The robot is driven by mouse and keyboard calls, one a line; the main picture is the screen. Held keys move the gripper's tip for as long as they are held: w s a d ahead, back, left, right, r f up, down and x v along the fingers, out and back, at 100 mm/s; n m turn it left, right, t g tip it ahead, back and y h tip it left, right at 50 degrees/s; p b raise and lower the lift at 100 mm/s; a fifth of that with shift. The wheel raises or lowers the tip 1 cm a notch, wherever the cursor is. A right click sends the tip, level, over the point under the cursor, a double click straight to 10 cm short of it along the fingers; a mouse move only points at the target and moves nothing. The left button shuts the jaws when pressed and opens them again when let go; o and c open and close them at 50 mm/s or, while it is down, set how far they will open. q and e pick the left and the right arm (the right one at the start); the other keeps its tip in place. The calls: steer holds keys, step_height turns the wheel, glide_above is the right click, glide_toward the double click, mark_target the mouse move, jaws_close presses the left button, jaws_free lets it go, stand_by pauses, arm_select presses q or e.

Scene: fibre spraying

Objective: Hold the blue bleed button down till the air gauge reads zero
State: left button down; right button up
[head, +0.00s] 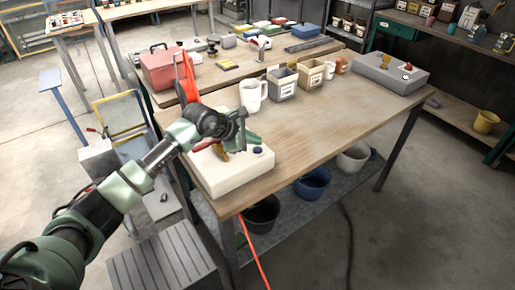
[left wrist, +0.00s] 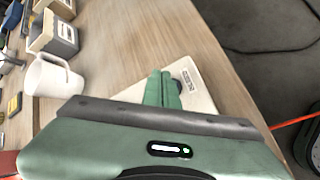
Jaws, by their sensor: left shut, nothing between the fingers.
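A cream-white box (head: 238,174) sits at the front left corner of the wooden table. A dark blue button (head: 257,151) stands on its top near the right edge. In the left wrist view the box (left wrist: 202,96) shows a printed label, and a dark round part beside the fingers is mostly hidden. My left gripper (head: 246,141) is over the box, close to the blue button; its green fingers (left wrist: 163,90) are shut and empty. I cannot tell whether they touch the button. No gauge face is readable; my gripper covers part of the box top. My right gripper is out of view.
A white mug (head: 253,96) and open bins (head: 283,83) stand behind the box. A grey case (head: 390,75) is at the table's far right. Buckets (head: 312,184) sit on the shelf below. An orange hose (head: 255,252) hangs at the front. The table's middle (head: 318,124) is clear.

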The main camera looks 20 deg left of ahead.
mark_target(255, 150)
arm_select(q)
steer(key=shift+r+p, duration=1.25)
steer(key=shift+r, duration=1.3)
